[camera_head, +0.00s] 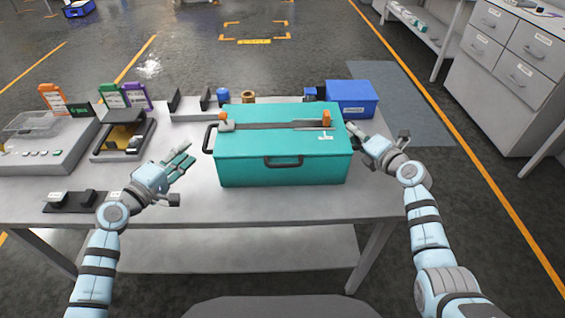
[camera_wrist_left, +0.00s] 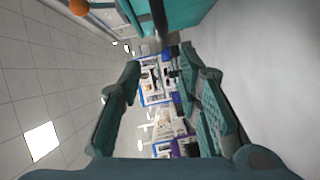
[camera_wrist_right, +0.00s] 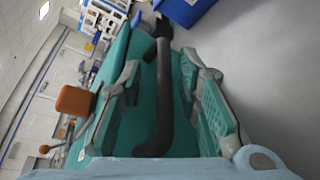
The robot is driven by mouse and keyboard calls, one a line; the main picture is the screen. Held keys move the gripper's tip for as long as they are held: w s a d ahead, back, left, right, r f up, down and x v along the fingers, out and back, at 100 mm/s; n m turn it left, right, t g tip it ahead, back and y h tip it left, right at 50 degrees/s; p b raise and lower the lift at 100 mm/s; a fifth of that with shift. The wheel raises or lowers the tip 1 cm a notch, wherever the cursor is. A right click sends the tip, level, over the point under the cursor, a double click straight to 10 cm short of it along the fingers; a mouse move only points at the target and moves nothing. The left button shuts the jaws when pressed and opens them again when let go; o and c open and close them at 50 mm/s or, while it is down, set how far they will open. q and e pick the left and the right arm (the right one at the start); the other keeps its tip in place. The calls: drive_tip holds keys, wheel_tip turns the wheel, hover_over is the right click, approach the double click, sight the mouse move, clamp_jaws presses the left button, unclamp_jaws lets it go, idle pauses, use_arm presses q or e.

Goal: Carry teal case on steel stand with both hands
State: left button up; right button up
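The teal case (camera_head: 282,163) sits on the light grey steel table, with a black front handle and a black handle at each end. My left gripper (camera_head: 186,160) is open and empty, left of the case and apart from its left handle (camera_head: 208,138). In the left wrist view, the case's end (camera_wrist_left: 190,12) shows at the top, beyond the open fingers. My right gripper (camera_head: 358,137) is at the case's right end. In the right wrist view, its open fingers lie either side of the right handle (camera_wrist_right: 163,95); contact cannot be told.
A blue bin (camera_head: 352,97) stands just behind the case's right end. A grey device (camera_head: 45,145), a black-edged tray (camera_head: 122,140) and coloured cards fill the table's left side. White drawers (camera_head: 505,75) stand at right.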

use_arm(q)
drive_tip(key=v, duration=0.2)
drive_tip(key=shift+s+a, duration=0.15)
drive_tip(key=shift+s, duration=0.15)
use_arm(e)
drive_tip(key=shift+s, duration=0.15)
drive_tip(key=v, duration=1.2)
use_arm(q)
drive_tip(key=shift+a, duration=0.1)
